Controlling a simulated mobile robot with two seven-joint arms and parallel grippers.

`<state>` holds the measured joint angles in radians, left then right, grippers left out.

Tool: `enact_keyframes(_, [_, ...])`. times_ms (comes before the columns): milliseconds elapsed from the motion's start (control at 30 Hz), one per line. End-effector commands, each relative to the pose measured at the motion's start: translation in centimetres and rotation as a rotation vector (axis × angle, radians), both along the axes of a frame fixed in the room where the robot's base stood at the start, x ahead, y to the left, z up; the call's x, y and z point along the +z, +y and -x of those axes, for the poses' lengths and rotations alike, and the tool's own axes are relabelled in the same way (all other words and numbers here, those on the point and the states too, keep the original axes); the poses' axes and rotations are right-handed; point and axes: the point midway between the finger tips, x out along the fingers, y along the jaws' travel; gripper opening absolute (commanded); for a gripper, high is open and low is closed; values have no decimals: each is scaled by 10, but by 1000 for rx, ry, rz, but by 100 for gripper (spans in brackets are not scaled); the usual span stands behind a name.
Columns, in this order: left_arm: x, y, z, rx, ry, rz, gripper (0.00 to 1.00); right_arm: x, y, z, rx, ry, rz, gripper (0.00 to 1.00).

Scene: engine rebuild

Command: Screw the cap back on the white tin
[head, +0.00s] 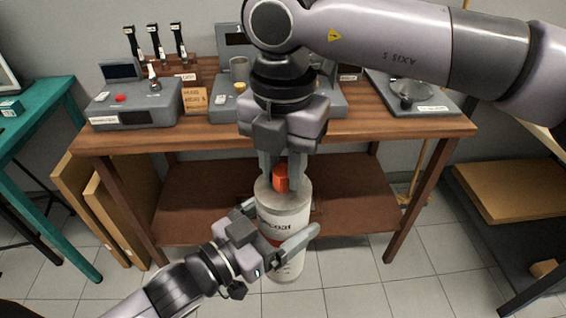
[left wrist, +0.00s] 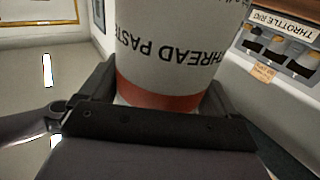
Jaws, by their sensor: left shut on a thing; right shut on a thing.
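The white tin (head: 284,217) stands upright in the head view, held in the air in front of the wooden bench. It has a red band and dark lettering. My left gripper (head: 279,238) is shut around its lower body. In the left wrist view the tin (left wrist: 178,45) fills the middle, with "THREAD PASTE" upside down, between the fingers of the left gripper (left wrist: 160,100). The orange-red cap (head: 281,178) is at the top of the tin. My right gripper (head: 282,172) points down from above, shut on the cap. Whether the cap's thread is engaged cannot be seen.
The wooden bench (head: 385,128) stands behind, with a lower shelf (head: 345,205). On it are a grey device (head: 135,108) at left and a grey plate fixture (head: 412,95) at right. A teal table (head: 40,115) is at far left. Tiled floor lies open below.

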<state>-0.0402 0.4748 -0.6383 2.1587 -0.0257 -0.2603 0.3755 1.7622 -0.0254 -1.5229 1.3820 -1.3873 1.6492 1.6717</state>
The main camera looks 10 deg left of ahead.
Motion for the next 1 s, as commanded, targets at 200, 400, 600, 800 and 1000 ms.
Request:
enact_keyframes(200, [3,-1,1,-3,-7,3,5,1,0,-1,-367,-4,-2,2])
enact_keyframes(400, [3,-1,1,-3,-7,3,5,1,-1,-2,-701,-7,-1,2])
enact_keyframes(600, [3,-1,1,-3,-7,3,5,0,-1,-1,-928,-4,-2,2])
enact_keyframes(800, [3,-1,1,-3,-6,4,5,0,-1,-1,-923,-3,-2,55])
enact_keyframes(1000, [3,-1,0,-2,-6,4,5,0,-1,0,-920,-3,0,55])
